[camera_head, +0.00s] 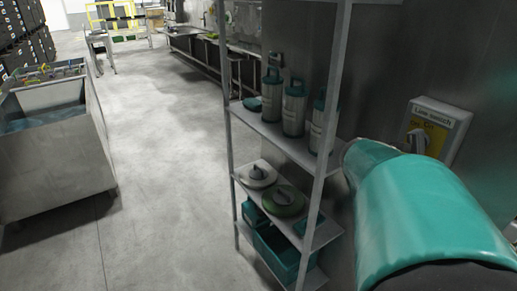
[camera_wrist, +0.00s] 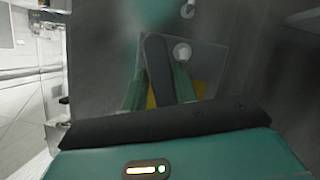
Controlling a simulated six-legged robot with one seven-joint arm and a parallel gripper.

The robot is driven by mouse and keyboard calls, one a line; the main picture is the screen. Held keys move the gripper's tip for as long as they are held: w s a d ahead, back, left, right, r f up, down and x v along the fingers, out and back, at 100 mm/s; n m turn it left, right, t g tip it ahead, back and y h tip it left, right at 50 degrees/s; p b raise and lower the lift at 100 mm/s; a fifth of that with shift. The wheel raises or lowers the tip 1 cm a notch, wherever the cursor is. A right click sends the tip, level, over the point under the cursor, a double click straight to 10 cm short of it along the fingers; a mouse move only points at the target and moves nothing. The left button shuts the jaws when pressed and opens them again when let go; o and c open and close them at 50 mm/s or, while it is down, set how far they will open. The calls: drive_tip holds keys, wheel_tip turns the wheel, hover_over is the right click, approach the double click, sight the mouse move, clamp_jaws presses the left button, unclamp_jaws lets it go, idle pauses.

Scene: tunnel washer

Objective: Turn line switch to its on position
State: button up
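The line switch (camera_head: 438,118) is a box on the dark wall at the right of the head view. It has a pale label strip reading "Line switch" and a yellow face with a grey handle. My teal arm covers its lower part and hides my gripper in that view. In the wrist view, a dark elongated bar, which looks like the switch handle (camera_wrist: 157,65), stands between the two green fingers of my gripper (camera_wrist: 159,80). The switch's yellow face (camera_wrist: 199,90) shows behind them. The fingers are apart with the bar between them; I cannot tell whether they touch it.
A metal shelf rack (camera_head: 331,120) with several teal-capped bottles (camera_head: 294,108) and lidded containers stands close left of my arm. A metal tub (camera_head: 55,150) stands at the far left. The floor between tub and rack is clear.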

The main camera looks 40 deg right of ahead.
drive_tip(key=shift+w+a+f, duration=0.1)
drive_tip(key=shift+w+f, duration=0.1)
drive_tip(key=shift+w, duration=0.1)
drive_tip(key=shift+s+r+n+g, duration=0.1)
drive_tip(key=shift+s+n+g, duration=0.2)
drive_tip(key=shift+n, duration=0.3)
drive_tip(key=shift+s+r+n+g, duration=0.15)
drive_tip(key=shift+n+g, duration=0.15)
drive_tip(key=shift+n, duration=0.3)
drive_tip(key=shift+s+r+n+g+h, duration=0.3)
drive_tip(key=shift+s+r+n+g, duration=0.15)
drive_tip(key=shift+s+n+g, duration=0.4)
drive_tip(key=w+a+r+n+g+h, duration=0.1)
drive_tip(key=w+a+r+n, duration=0.15)
drive_tip(key=a, duration=0.35)
drive_tip(key=w+a+r+n+g+h, duration=0.1)
drive_tip(key=w+a+n, duration=0.25)
drive_tip(key=a, duration=0.25)
drive_tip(key=w+a+f+n+t+y, duration=0.1)
drive_tip(key=w+a+f+t+y, duration=0.1)
drive_tip(key=a, duration=0.4)
drive_tip(key=w+a+f+n+t+y, duration=0.1)
drive_tip(key=w+a+f+t+y, duration=0.2)
drive_tip(key=a+f, duration=0.3)
drive_tip(key=w+a+f+n+t+y, duration=0.2)
drive_tip(key=a+f+t+y, duration=0.2)
drive_tip(key=a, duration=0.4)
drive_tip(key=shift+w+f+t+y, duration=0.35)
drive_tip(key=shift+y, duration=0.05)
